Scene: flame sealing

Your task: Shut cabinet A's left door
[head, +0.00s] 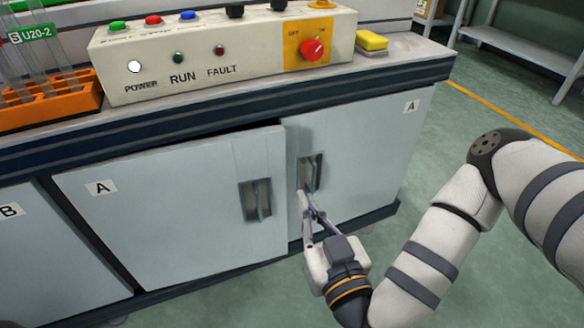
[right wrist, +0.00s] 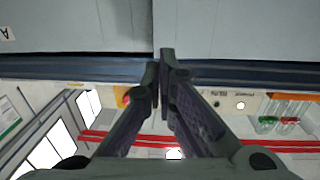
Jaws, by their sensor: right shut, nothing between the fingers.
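Cabinet A's left door (head: 150,215) is a pale grey panel with an "A" label and a recessed handle (head: 257,199) near its right edge. It stands slightly ajar: a dark gap shows along its top, and its right edge sits proud of the right door (head: 372,150). The right door looks flush, with its handle (head: 310,172) near the seam. My right gripper (head: 304,200) is shut and empty, in front of the right door just below its handle. In the right wrist view its fingertips (right wrist: 161,65) are together near the door seam; contact is unclear. My left gripper is not in view.
Cabinet B (head: 45,250) adjoins at left. The green floor at right is open, with shelving behind.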

